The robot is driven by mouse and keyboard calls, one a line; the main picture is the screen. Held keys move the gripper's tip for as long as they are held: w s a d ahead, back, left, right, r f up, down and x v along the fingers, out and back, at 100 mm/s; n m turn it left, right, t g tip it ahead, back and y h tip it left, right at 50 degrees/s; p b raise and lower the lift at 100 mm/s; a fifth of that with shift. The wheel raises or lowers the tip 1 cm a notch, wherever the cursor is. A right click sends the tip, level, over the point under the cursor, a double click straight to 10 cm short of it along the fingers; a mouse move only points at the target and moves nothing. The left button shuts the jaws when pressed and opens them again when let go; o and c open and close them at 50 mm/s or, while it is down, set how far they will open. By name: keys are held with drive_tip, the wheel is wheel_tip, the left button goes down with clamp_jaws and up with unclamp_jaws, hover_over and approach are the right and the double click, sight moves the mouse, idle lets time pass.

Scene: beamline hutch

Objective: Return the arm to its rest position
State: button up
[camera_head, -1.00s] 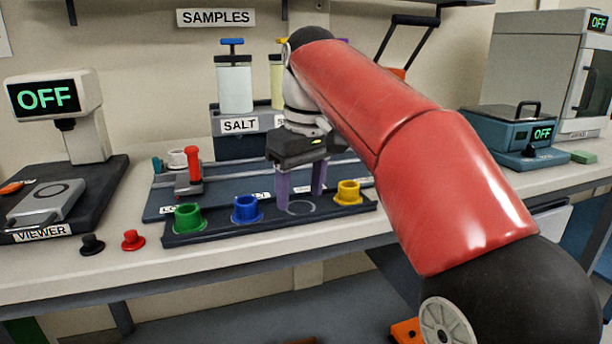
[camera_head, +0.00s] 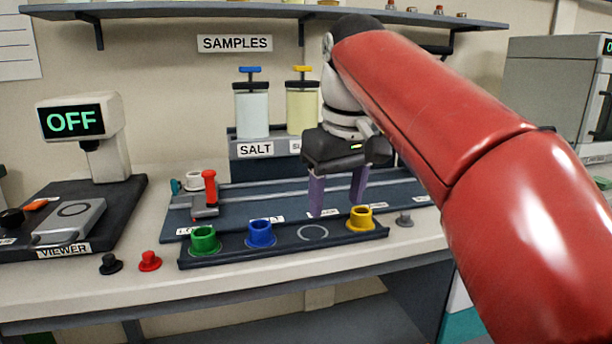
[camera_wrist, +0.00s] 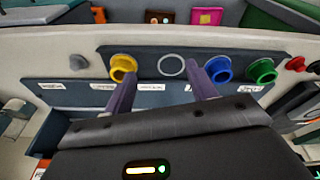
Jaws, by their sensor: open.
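My gripper (camera_head: 338,190) has two purple fingers set apart with nothing between them. In the head view it hangs over the dark tray board, behind the front rack and near its empty ring mark (camera_head: 313,232). My red arm reaches in from the right. The wrist view also shows my gripper (camera_wrist: 163,98), with the ring mark (camera_wrist: 171,66) visible beyond and between the fingertips. The yellow cup (camera_wrist: 123,67) is close to one finger and the blue cup (camera_wrist: 218,68) close to the other; I cannot tell the exact gaps.
The front rack (camera_head: 290,252) also holds a green cup (camera_head: 205,240). A red-handled slider (camera_head: 209,190) stands behind it. Salt (camera_head: 252,110) and yellow (camera_head: 301,108) dispensers stand at the back under a shelf (camera_head: 270,13). A viewer (camera_head: 75,215) is at left. Black (camera_head: 110,264) and red (camera_head: 149,261) knobs sit on the counter.

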drive_tip(key=s+d+f+m+t, duration=0.1)
drive_tip(key=s+d+f+m, duration=0.2)
drive_tip(key=s+d+f, duration=0.2)
drive_tip(key=s+d+f+m+t, duration=0.2)
drive_tip(key=s+d+f, duration=0.3)
drive_tip(key=s+f, duration=0.6)
wheel_tip(320, 180, down, 8)
drive_tip(key=shift+s+r+m+h, duration=0.1)
drive_tip(key=shift+s+m+h, duration=0.3)
drive_tip(key=shift+m, duration=0.1)
